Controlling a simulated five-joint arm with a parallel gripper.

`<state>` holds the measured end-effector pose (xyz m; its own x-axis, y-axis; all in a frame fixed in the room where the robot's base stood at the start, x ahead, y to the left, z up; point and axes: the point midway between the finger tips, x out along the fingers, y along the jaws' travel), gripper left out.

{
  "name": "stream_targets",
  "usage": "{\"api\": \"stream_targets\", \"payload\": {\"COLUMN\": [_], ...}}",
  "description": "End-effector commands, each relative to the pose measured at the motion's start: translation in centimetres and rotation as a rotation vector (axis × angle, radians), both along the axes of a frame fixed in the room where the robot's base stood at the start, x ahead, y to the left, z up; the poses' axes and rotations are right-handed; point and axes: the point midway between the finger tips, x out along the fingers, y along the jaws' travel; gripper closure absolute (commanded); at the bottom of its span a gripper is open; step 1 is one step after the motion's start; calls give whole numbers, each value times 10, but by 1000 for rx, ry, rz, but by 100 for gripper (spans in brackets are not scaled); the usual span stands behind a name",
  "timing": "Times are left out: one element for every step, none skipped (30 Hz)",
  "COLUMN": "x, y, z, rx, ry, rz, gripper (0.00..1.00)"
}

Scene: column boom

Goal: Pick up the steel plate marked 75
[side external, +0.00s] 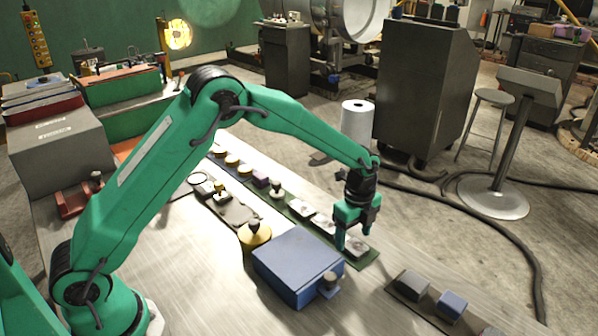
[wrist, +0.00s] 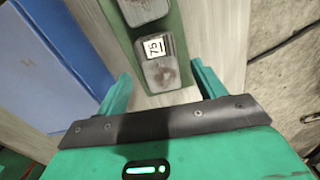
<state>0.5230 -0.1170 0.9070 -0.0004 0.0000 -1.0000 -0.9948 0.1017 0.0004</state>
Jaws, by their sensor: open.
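The steel plate marked 75 (wrist: 160,72) is a grey, rounded block with a white label, lying near the end of a green strip (wrist: 178,30). In the side view, the last plate (side external: 357,247) on the strip appears to be this one, partly hidden by a finger. My gripper (side external: 352,236) points down over that end of the strip. In the wrist view, the open fingers of my gripper (wrist: 163,86) stand on either side of the strip's end, with the plate between and slightly ahead of them. Nothing is held.
Another grey plate (wrist: 145,10) sits just beyond on the strip. A blue box (side external: 297,262) stands close to the left of my gripper. A dark strip with several blocks (side external: 412,284) lies at the front right. Bare bench separates the two strips.

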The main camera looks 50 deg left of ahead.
Motion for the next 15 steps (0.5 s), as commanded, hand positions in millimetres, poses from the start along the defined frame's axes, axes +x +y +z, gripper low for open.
{"api": "stream_targets", "payload": {"x": [0,0,0,0,0,0,0,0,0,0,0,0,0,0,0], "y": [0,0,0,0,0,0,0,0,0,0,0,0,0,0,0], "z": [-7,-10,-13,-15,-17,-19,-19,-20,-20,-20,-20,-20,-20,-20,-20], "rx": [0,0,0,0,0,0,0,0,0,0,0,0,0,0,0], "ry": [3,2,1,1,1,1,1,1,0,0,0,0,0,0,0], "rz": [0,0,0,0,0,0,0,0,0,0,0,0,0,0,0], "gripper": [31,31,31,31,31,31,31,31,31,31,31,31,31,31,31]}}
